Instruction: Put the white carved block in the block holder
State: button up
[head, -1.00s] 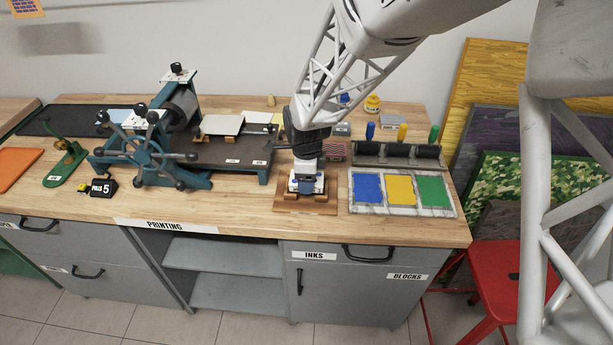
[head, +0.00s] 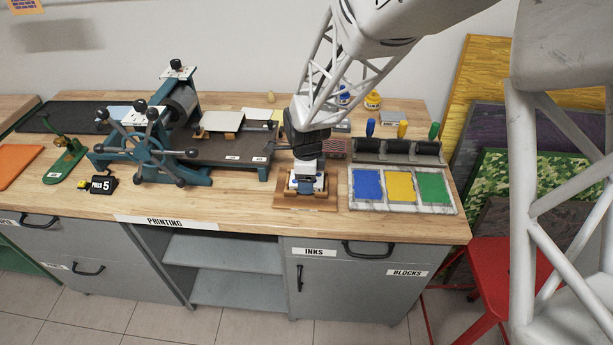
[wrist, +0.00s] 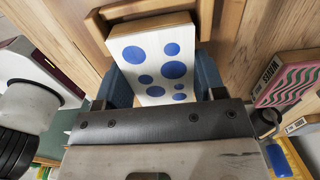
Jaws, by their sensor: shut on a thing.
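The white carved block (wrist: 152,62), with several blue round spots on its face, is between the blue fingers of my gripper (wrist: 163,85) in the wrist view. My gripper (head: 306,186) is shut on it in the head view, low over the wooden block holder (head: 290,204) near the bench's front. The holder's wooden frame (wrist: 96,30) shows around the far end of the block in the wrist view. The block is at the holder, but the gripper hides its near end and underside, so I cannot tell whether it rests fully inside.
An ink tray (head: 379,205) with blue, yellow and green pads lies just right of the holder. Rollers (head: 400,152) stand behind it. A press (head: 150,140) is at left. A pink-and-green striped block (wrist: 290,82) lies nearby in the wrist view.

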jog(key=shift+f, duration=0.3)
dwell(0.5)
jog(key=o, duration=1)
jog(key=shift+r, duration=0.1)
jog(key=shift+r, duration=3.9)
